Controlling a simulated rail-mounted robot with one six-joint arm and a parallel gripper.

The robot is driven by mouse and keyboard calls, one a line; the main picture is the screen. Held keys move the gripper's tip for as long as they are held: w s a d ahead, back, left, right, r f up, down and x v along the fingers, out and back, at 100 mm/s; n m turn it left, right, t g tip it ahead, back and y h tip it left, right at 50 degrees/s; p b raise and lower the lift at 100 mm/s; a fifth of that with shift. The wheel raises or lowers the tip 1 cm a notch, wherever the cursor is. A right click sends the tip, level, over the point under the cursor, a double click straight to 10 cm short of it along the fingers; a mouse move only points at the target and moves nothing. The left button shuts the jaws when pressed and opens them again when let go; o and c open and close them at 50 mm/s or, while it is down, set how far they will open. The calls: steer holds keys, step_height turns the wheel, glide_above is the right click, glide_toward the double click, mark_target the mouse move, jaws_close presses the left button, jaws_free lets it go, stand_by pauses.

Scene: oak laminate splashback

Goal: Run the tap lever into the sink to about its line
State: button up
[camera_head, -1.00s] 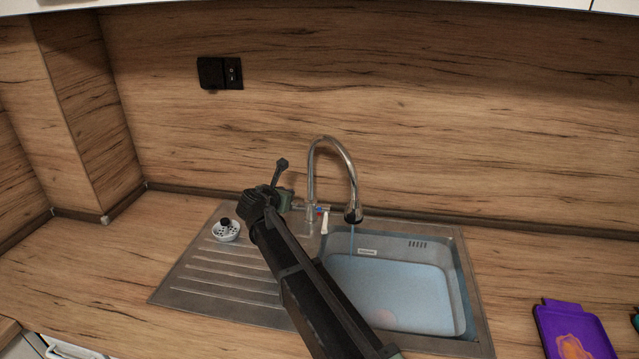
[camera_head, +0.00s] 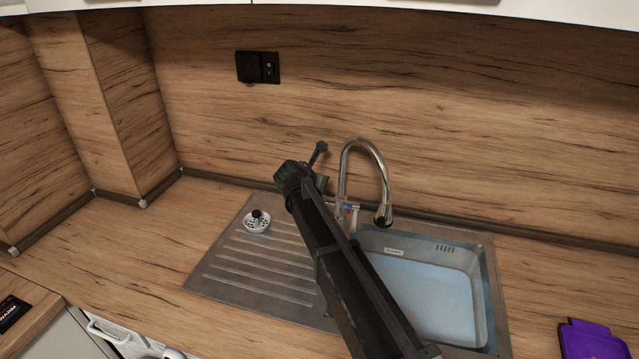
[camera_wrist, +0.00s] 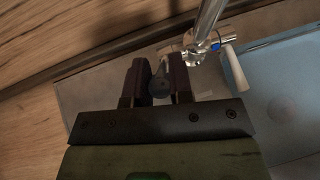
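The tap (camera_head: 365,145) arches over the sink, with its spout above the basin's back left. No stream shows under the spout. Pale blue water (camera_head: 430,290) stands in the sink (camera_head: 486,290), its surface a little below a small pale mark (camera_head: 393,251) on the back wall; the mark's meaning is unclear. My gripper (camera_wrist: 160,80) is at the left of the tap's body (camera_wrist: 205,45). Its two dark fingers close in on both sides of the round-ended tap lever (camera_wrist: 160,88), which fills the gap.
A round strainer (camera_head: 257,222) with a black knob lies on the ribbed drainboard (camera_head: 250,270), left of my arm. A purple board (camera_head: 590,340) lies at the lower right. A black socket (camera_head: 257,67) is on the splashback. The counter at left is clear.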

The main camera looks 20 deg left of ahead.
steer(key=o, duration=0.3)
steer(key=shift+r, duration=0.1)
steer(key=p+v, duration=0.6)
steer(key=v, duration=0.4)
steer(key=shift+s+r, duration=0.15)
steer(key=shift+s, duration=0.15)
